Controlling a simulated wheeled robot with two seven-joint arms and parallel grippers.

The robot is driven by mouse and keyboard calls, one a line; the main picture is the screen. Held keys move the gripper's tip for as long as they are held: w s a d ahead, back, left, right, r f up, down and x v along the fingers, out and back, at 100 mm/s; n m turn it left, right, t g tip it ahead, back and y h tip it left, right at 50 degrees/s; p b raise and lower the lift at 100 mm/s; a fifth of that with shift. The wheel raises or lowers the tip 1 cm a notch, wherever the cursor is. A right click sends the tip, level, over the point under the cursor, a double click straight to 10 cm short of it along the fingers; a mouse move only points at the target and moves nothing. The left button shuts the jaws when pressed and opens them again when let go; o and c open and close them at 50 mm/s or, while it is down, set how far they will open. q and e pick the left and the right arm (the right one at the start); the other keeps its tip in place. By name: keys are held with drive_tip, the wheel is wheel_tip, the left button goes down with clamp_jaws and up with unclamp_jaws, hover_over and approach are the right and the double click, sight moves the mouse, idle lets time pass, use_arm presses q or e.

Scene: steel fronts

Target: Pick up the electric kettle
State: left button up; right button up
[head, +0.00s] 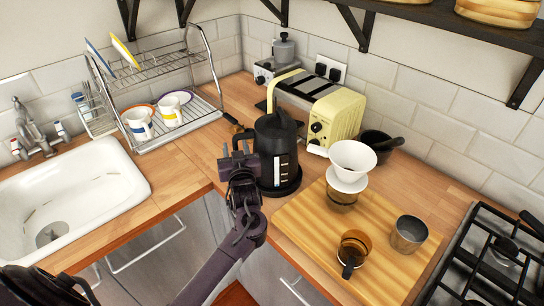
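The electric kettle (284,158) is black with a lighter level strip on its side. It stands upright on a dark round base on the wooden counter, near the middle of the head view. My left gripper (237,150) is just left of the kettle, at about the height of its body. Its two fingers stand apart, so it looks open. I cannot tell whether it touches the kettle, and the kettle's handle is not clearly visible. My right gripper is not in view.
A yellow toaster (335,113) stands behind the kettle. To the right, a wooden board (375,275) holds a white dripper (352,160), a brown glass mug (354,248) and a grey cup (408,234). A sink (110,185) and dish rack (205,108) are left, a gas hob (480,270) right.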

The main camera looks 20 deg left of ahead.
use_arm(q)
drive_tip(key=shift+w+a, duration=0.25)
drive_tip(key=shift+w, duration=0.1)
drive_tip(key=shift+c, duration=0.3)
clamp_jaws()
idle(0.9)
drive_tip(key=shift+r, duration=0.15)
